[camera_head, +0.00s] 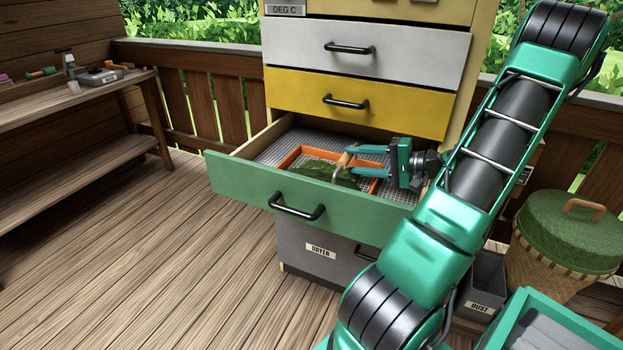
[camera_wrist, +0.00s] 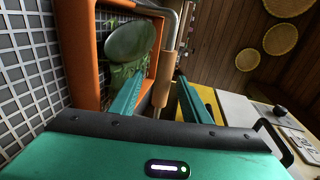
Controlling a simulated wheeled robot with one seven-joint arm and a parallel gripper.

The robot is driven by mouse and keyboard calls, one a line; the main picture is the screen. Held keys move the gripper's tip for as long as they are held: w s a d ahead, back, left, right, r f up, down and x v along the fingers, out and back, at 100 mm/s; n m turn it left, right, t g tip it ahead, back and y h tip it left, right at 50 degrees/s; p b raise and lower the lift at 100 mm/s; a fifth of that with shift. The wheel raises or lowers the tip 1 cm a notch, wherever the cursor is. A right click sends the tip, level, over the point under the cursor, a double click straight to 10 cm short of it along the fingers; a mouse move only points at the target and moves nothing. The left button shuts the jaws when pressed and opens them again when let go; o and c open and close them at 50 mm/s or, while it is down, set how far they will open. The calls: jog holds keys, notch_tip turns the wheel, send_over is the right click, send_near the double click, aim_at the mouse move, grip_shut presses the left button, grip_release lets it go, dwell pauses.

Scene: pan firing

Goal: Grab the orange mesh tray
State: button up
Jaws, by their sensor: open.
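The orange mesh tray (camera_head: 291,156) lies inside the open green drawer, with green leaves (camera_head: 330,171) in it. In the wrist view the tray's orange rim (camera_wrist: 80,60) stands at the left, with a pale green oval shape over its inside. The tray's handle has a tan grip (camera_wrist: 167,62) on a grey metal bar. My gripper (camera_head: 350,157) is open, reaching in from the right over the tray. In the wrist view its two teal fingers (camera_wrist: 163,78) lie to either side of the tan grip, not closed on it. Whether either touches it I cannot tell.
The green drawer (camera_head: 250,196) is pulled out of the cabinet, its mesh floor around the tray. A yellow drawer (camera_head: 300,98) and a white drawer (camera_head: 300,52) above are shut. A dust bin (camera_head: 487,283) and a lidded basket (camera_head: 560,235) stand right. The deck at left is clear.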

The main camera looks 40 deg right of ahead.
jog(key=shift+d+f, duration=0.1)
jog(key=shift+d, duration=0.1)
jog(key=shift+r+x, duration=0.2)
jog(key=shift+x, duration=1.7)
jog(key=shift+r+x, duration=0.25)
jog(key=shift+x, duration=1.65)
grip_shut()
